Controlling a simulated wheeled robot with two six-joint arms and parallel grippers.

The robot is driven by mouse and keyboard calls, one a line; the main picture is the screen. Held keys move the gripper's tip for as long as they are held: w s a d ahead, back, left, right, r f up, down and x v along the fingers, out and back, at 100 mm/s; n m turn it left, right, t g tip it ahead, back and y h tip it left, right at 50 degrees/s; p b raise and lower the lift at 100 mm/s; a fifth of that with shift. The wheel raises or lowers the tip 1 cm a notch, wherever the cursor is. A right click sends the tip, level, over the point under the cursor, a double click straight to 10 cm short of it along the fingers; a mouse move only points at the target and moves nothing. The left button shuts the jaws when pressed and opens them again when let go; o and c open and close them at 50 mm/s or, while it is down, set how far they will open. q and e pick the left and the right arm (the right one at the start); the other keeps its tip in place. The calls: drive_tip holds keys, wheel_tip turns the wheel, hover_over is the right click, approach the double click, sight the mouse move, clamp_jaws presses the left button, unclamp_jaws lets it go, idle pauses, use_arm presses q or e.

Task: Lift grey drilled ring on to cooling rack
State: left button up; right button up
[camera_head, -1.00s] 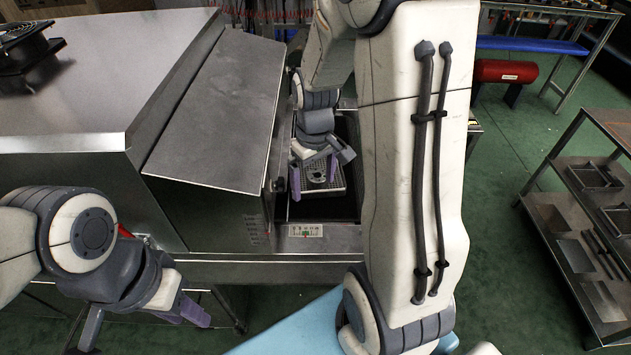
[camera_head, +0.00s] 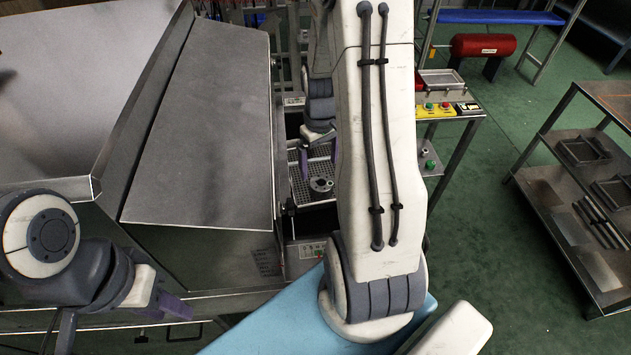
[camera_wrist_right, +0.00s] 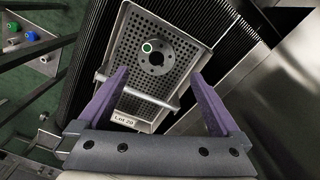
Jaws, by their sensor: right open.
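The grey drilled ring (camera_head: 321,184) lies flat on a perforated metal tray (camera_head: 297,187) in the dryer opening. In the right wrist view the ring (camera_wrist_right: 156,60) has a large centre hole, small holes around it and a green-and-white circle at one edge. The tray there has a bar handle and a "Lot 20" label. My right gripper (camera_wrist_right: 158,76) is open and empty, its purple fingers pointing toward the ring. In the head view my right arm partly hides it. My left gripper (camera_head: 120,318) is open and empty at lower left. I cannot tell for sure which thing is the cooling rack.
A tiered metal shelf rack (camera_head: 545,200) with small trays stands at right. A stand with a yellow button panel (camera_head: 447,110) is behind my right arm. The dryer's slanted metal cover (camera_head: 205,120) borders the opening at left. Green floor is clear between stand and rack.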

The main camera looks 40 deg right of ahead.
sight(321, 182)
drive_tip(key=f, duration=0.8)
drive_tip(key=shift+s+d+f, duration=0.1)
drive_tip(key=shift+d+f, duration=0.15)
drive_tip(key=shift+f, duration=0.05)
clamp_jaws()
